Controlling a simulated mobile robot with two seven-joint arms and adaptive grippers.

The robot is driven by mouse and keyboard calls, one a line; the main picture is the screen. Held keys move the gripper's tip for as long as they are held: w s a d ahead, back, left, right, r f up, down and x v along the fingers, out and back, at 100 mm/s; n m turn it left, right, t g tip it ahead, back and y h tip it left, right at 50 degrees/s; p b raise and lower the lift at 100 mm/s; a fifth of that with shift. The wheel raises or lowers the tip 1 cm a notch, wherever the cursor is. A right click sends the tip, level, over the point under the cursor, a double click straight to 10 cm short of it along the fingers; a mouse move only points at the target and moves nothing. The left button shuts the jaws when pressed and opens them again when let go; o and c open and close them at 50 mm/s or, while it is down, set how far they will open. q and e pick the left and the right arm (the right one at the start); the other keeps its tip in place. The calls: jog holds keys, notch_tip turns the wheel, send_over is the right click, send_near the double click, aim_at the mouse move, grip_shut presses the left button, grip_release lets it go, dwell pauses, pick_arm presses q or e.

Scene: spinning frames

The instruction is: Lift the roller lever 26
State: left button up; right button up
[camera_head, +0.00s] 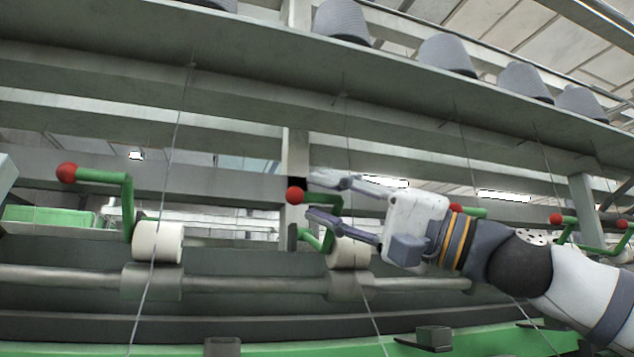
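A green roller lever (328,202) with a red ball knob (295,195) stands at the middle, above its white roller (348,252). My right gripper (316,197) comes in from the right with its fingers spread, one above and one below the lever's upper arm near the knob. The fingers look apart from the lever, though depth is hard to judge. Part of the lever is hidden behind the lower finger. No number shows on the levers, so I cannot tell which is 26. My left gripper is not seen.
Another green lever (128,200) with a red knob and white roller (158,241) stands at left. More levers (580,222) stand at right, partly behind my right arm. Thin threads run down from grey bobbins (447,54) above. A metal shaft (60,277) runs below.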

jog(key=shift+x, duration=1)
jog(key=shift+w+f, duration=0.1)
grip_shut()
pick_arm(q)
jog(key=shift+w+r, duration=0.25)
